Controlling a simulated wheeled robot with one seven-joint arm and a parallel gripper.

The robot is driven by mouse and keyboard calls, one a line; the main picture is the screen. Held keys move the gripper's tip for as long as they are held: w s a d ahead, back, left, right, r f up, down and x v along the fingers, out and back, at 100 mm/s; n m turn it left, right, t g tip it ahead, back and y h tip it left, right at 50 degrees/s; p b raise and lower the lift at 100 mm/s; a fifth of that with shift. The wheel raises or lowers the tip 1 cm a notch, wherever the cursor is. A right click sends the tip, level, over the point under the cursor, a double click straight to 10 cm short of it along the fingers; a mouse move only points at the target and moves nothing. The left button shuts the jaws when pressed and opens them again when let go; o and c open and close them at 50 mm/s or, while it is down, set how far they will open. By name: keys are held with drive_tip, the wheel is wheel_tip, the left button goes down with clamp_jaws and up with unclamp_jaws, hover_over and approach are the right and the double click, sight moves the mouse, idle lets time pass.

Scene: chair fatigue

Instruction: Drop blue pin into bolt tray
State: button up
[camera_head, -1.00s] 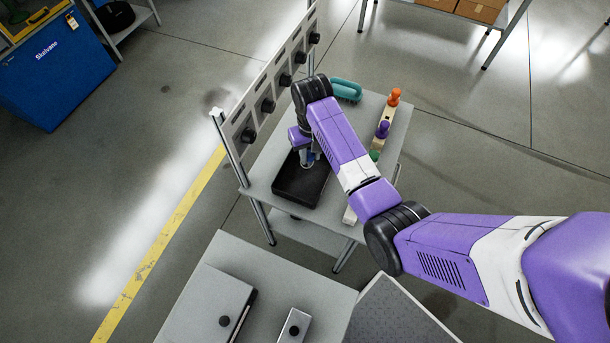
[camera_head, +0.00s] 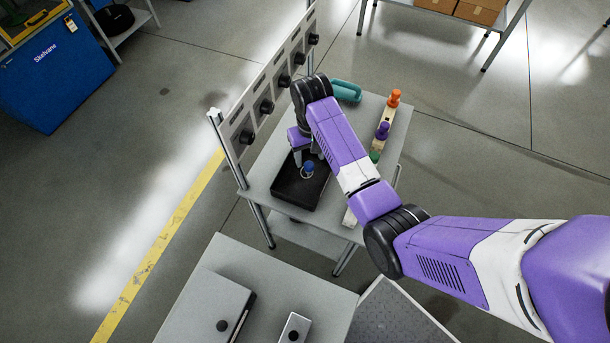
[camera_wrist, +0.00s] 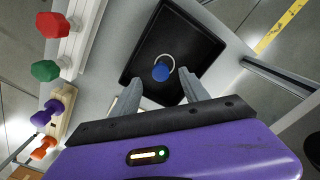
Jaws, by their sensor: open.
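The blue pin (camera_head: 308,167) is at the black bolt tray (camera_head: 290,194), with its blue head showing; a pale ring shows around or beside the head. In the wrist view the blue pin (camera_wrist: 161,72) appears over the tray (camera_wrist: 200,38), ahead of my fingers. My gripper (camera_wrist: 160,90) is open, its two grey fingers spread to either side of the pin's line and apart from it. In the head view my arm's end is above the tray's back part and hides some of it. I cannot tell whether the pin rests on the tray floor.
A rack on the table holds an orange pin (camera_head: 394,98) and a purple pin (camera_head: 382,131); a green pin (camera_head: 375,156) is near it. A teal brush-like object (camera_head: 346,90) lies at the back. An upright panel with black knobs (camera_head: 265,85) borders the table's left side.

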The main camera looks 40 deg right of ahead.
wheel_tip(320, 180, up, 7)
drive_tip(key=shift+f+b, duration=0.15)
drive_tip(key=shift+b, duration=0.15)
idle(0.4)
